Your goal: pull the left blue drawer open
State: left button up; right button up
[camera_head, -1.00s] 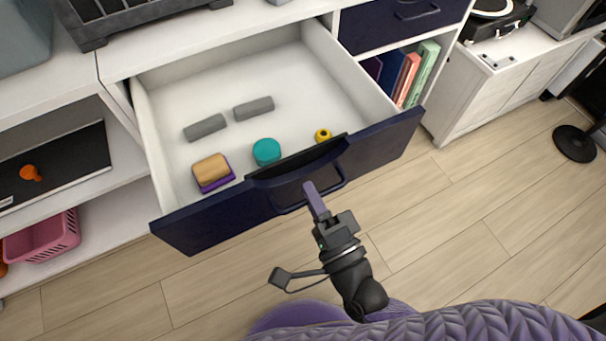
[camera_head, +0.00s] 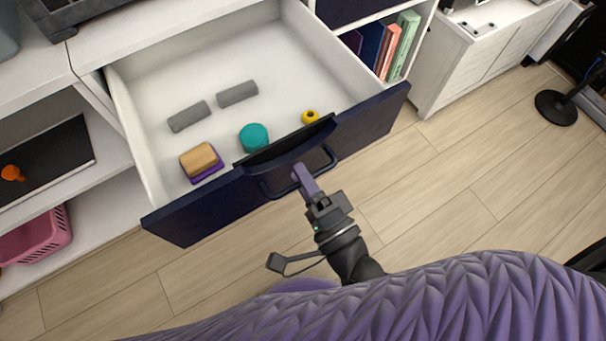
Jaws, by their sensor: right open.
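The left blue drawer (camera_head: 372,131) stands pulled far out of the white cabinet, its dark blue front facing me and its white inside in view. Its dark handle (camera_head: 331,161) is on the middle of the front. My right gripper (camera_head: 299,174) is at the handle, its purple finger overlapping the bar in the view. Its jaws are open; whether they touch the bar I cannot tell. My left gripper is not in view.
The drawer holds two grey rolls (camera_head: 237,94), a teal round thing (camera_head: 253,137), a yellow ring (camera_head: 310,117) and a tan block (camera_head: 199,158) on a purple one. Books (camera_head: 397,45) stand on a shelf at right. A pink basket (camera_head: 38,240) sits low at left.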

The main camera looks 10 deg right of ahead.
jog(key=p+v, duration=0.1)
jog(key=v, duration=0.9)
